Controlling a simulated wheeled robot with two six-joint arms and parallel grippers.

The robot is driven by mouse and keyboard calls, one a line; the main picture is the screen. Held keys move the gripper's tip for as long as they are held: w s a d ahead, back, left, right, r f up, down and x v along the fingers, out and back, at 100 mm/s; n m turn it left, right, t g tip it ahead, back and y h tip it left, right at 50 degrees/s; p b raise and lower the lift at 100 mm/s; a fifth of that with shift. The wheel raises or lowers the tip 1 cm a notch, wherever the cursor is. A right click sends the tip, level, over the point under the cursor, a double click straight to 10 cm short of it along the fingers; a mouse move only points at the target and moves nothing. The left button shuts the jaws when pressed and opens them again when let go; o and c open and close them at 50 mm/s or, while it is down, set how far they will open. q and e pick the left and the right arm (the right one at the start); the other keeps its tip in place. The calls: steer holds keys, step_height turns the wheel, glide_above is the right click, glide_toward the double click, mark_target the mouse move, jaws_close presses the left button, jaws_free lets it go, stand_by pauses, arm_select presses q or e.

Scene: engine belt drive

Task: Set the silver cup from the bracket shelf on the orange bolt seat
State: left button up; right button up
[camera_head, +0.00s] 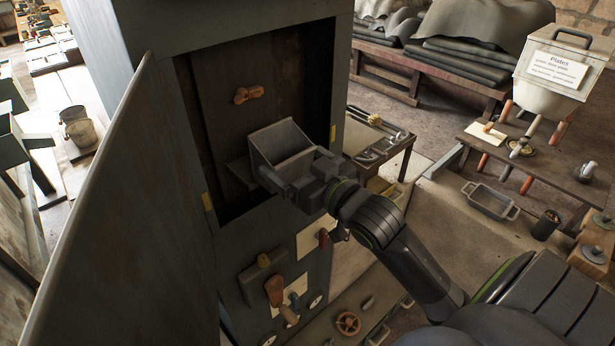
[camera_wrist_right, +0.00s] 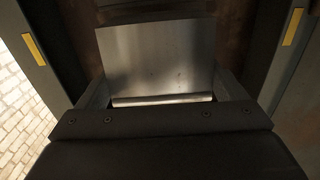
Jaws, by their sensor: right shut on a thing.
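The silver cup (camera_head: 283,140) is a square, open-topped metal box at the mouth of the cabinet recess. My right gripper (camera_head: 290,172) is shut on it from the near right side. In the right wrist view, the cup's metal wall (camera_wrist_right: 158,60) fills the space between the fingers (camera_wrist_right: 160,98). The brown bracket shelf (camera_head: 238,172) shows beside and behind the cup; I cannot tell whether the cup still touches it. An orange bolt-like piece (camera_head: 248,94) is on the recess back wall, above the cup; I cannot tell whether it is the orange bolt seat. My left gripper is not in view.
The open cabinet door (camera_head: 110,190) stands at the left. Below the recess, a panel carries an orange-brown handle (camera_head: 274,290) and other knobs. A table with metal parts (camera_head: 378,140) stands behind at the right. A workbench (camera_head: 540,160) with posts is farther right.

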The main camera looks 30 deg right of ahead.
mark_target(273, 148)
steer(key=w, duration=0.2)
steer(key=w+b, duration=0.1)
steer(key=w, duration=0.1)
steer(key=w+a, duration=0.1)
steer(key=w, duration=0.2)
steer(key=shift+b, duration=0.4)
steer(key=shift+w+a, duration=0.1)
steer(key=shift+w, duration=0.7)
steer(key=shift+s+f+p, duration=0.1)
steer(key=shift+f+p, duration=0.05)
steer(key=shift+p, duration=0.15)
steer(key=shift+f, duration=0.45)
steer(key=o, duration=0.8)
